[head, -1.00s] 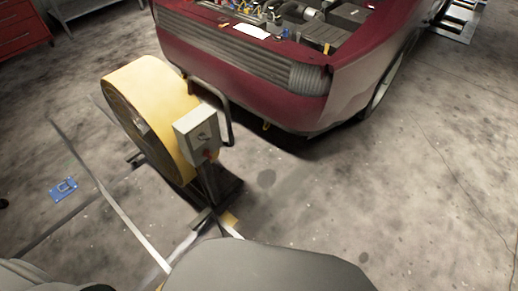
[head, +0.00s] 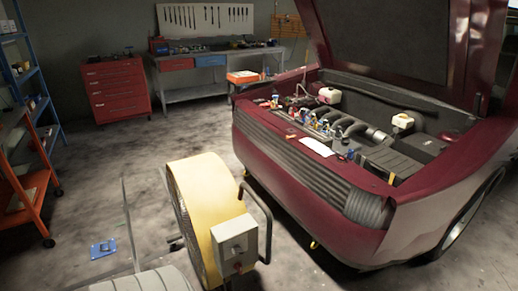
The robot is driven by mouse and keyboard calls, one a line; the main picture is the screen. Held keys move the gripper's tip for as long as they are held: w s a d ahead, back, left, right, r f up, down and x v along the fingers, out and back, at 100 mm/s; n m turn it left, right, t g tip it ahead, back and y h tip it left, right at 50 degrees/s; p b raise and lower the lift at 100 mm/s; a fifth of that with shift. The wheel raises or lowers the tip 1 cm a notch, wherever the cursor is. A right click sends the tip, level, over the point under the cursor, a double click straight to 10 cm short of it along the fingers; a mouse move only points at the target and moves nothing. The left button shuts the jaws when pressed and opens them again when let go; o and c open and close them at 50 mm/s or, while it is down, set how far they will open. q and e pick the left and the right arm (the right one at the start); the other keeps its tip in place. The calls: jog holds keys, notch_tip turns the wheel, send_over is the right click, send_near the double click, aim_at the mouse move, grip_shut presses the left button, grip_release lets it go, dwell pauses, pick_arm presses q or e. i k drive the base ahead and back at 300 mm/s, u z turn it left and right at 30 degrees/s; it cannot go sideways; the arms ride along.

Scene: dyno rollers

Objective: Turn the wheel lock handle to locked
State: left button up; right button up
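No wheel lock handle can be made out in the head view. A dark red car (head: 300,175) stands at the right with its hood up and its engine bay open. Its near front wheel (head: 467,222) shows only in part at the right edge. A yellow drum-shaped fan (head: 205,215) with a grey control box (head: 235,245) and a dark bar handle stands in front of the car, low in the view. Neither of my grippers is in view.
A red tool cabinet (head: 117,90) and a workbench (head: 200,92) stand along the back wall. An orange cart (head: 32,190) and a blue shelf (head: 30,95) stand at the left. A small blue item (head: 103,249) lies on the floor. The floor between cabinet and fan is clear.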

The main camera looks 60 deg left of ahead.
aim_at(238, 267)
jog(key=i, duration=1.35)
jog(key=u, duration=3.8)
jog(key=k, duration=0.55)
jog(key=z, duration=0.85)
